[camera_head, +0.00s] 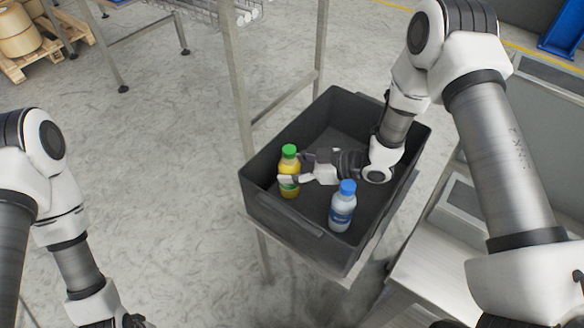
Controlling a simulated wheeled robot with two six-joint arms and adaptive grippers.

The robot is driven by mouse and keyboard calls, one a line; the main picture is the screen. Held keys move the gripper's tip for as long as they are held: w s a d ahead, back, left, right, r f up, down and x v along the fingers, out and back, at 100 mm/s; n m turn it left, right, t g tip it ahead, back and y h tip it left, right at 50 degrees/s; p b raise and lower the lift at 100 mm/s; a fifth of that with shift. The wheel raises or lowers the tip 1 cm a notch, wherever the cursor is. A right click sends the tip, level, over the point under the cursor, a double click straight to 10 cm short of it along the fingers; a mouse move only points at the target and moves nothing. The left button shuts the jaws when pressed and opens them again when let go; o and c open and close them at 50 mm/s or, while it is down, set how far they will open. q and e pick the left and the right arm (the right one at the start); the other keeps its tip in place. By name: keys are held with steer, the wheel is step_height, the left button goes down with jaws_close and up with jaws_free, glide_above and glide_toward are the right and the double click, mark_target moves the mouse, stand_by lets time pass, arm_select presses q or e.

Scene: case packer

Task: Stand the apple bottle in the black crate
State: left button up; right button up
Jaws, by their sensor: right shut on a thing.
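The apple bottle (290,186), yellow with a green cap, is upright inside the black crate (268,207), by its left wall. My right gripper (287,179) reaches into the crate from the right and is shut on the bottle's side. Whether the bottle's base touches the crate floor is hard to tell. Only a dark piece at the end of my left arm shows at the bottom edge, away from the crate; its fingers are out of the picture.
A blue-capped bottle (342,208) of clear or pale blue look stands in the crate's near part. The crate's far part is empty. The crate rests on a metal stand with an upright post (237,75) close to its left. A metal surface (440,262) lies to the right.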

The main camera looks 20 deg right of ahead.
steer(key=shift+f, duration=0.15)
steer(key=o, duration=1.4)
steer(key=shift+r, duration=0.2)
steer(key=shift+s+d+r, duration=0.1)
steer(key=shift+d+r, duration=0.05)
steer(key=shift+d, duration=0.1)
steer(key=v, duration=0.6)
steer(key=shift+s+d+r+p, duration=0.2)
steer(key=shift+s+d+p, duration=0.1)
steer(key=shift+p, duration=0.1)
